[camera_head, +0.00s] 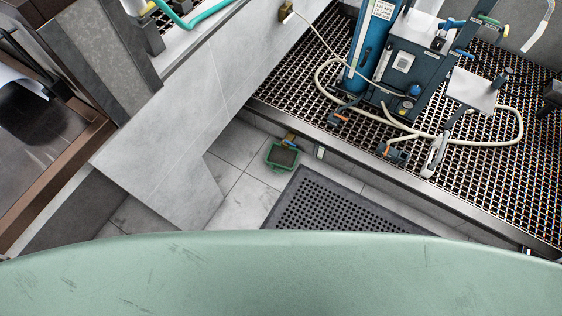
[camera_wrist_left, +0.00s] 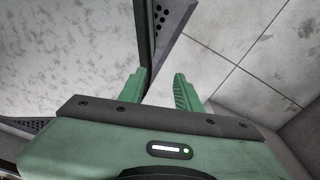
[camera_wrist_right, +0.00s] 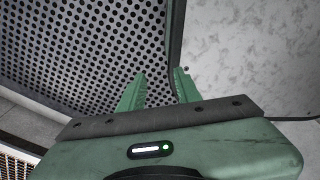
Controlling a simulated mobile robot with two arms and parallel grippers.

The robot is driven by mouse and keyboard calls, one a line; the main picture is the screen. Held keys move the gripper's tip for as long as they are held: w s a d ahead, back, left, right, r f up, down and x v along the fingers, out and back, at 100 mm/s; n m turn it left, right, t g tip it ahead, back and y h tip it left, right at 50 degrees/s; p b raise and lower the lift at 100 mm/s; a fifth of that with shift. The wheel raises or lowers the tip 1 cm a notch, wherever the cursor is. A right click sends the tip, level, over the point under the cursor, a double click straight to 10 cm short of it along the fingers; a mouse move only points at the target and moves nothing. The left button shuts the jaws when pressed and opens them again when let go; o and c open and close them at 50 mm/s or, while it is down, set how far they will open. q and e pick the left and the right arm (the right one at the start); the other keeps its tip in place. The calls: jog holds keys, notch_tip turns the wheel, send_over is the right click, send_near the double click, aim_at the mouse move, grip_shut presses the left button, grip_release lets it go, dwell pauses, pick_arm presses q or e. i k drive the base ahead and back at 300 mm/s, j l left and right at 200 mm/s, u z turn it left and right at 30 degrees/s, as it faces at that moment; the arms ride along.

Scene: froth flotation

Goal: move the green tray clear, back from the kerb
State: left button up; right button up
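In the head view the small green tray (camera_head: 280,167) sits on the tiled floor, close in front of the kerb (camera_head: 345,158) along the raised grating. Something grey lies inside it, too small to make out. A small valve-like piece with orange and blue parts (camera_head: 289,140) is right behind the tray and overlaps its far edge. My left gripper (camera_wrist_left: 160,86) is open and empty in the left wrist view. My right gripper (camera_wrist_right: 159,84) is open and empty in the right wrist view. Neither gripper shows in the head view, and the tray shows in neither wrist view.
A black perforated mat (camera_head: 330,205) lies right of the tray; it also shows in the right wrist view (camera_wrist_right: 95,45). A pale wall (camera_head: 165,135) stands to the left. Blue equipment (camera_head: 405,65) with a cream hose stands on the grating. Bare tiles (camera_head: 240,195) lie before the tray.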

aim_at(276, 157)
jog(key=i+l+u, duration=0.15)
jog(key=l, duration=0.2)
jog(key=i+l+u, duration=0.35)
jog(key=l, duration=0.4)
jog(key=i+l+u, duration=0.2)
jog(key=l, duration=0.2)
jog(key=i+l+u, duration=0.15)
jog(key=l, duration=0.25)
jog(key=k, duration=0.05)
